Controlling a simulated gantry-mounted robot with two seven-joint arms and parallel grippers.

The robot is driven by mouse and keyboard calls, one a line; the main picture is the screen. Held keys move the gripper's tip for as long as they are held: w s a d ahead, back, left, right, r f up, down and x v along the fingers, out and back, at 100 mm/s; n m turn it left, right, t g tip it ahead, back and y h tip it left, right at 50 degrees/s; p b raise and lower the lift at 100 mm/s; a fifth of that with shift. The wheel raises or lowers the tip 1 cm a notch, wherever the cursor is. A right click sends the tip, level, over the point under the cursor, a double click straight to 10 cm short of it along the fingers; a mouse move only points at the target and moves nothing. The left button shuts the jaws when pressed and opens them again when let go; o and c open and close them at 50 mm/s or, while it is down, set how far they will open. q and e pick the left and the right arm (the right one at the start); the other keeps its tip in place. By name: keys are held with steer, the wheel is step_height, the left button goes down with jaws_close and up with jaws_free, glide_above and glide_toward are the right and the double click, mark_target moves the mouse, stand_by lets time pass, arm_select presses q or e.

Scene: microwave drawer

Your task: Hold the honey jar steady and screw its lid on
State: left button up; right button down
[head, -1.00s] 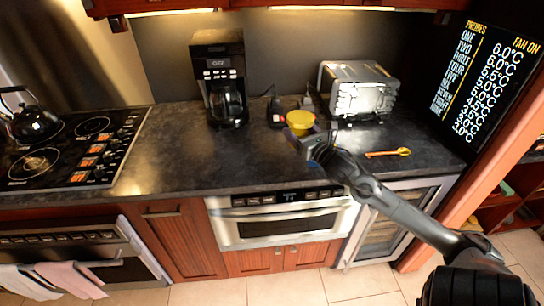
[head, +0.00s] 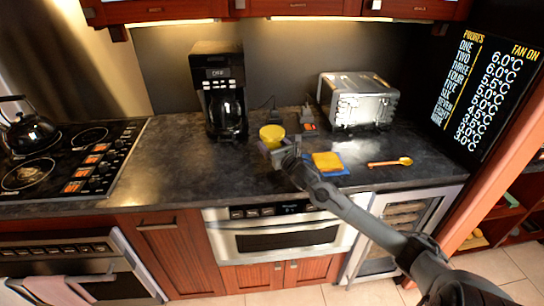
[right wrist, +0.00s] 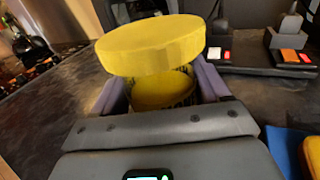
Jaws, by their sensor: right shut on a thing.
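The honey jar (right wrist: 162,92) is a yellow body with dark print, between the purple fingers of my right gripper (right wrist: 160,95), which is shut on it. The wide yellow lid (right wrist: 150,45) sits over the jar's top, looking slightly tilted; I cannot tell whether it is threaded. In the head view the lid (head: 271,131) and my right gripper (head: 274,148) are at the middle of the counter. I cannot tell whether the jar rests on the counter. My left gripper is in neither view.
A yellow sponge (head: 327,161) on a blue cloth (head: 340,171) and a yellow-tipped wooden spoon (head: 390,162) lie right of the jar. A coffee maker (head: 220,90) and toaster (head: 357,100) stand behind. The counter (head: 170,165) is clear to the left.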

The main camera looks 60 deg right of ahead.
steer(key=shift+w, duration=0.2)
steer(key=shift+f, duration=0.1)
steer(key=shift+f+b, duration=0.5)
steer(key=shift+f, duration=1.45)
steer(key=shift+f, duration=0.2)
jaws_free()
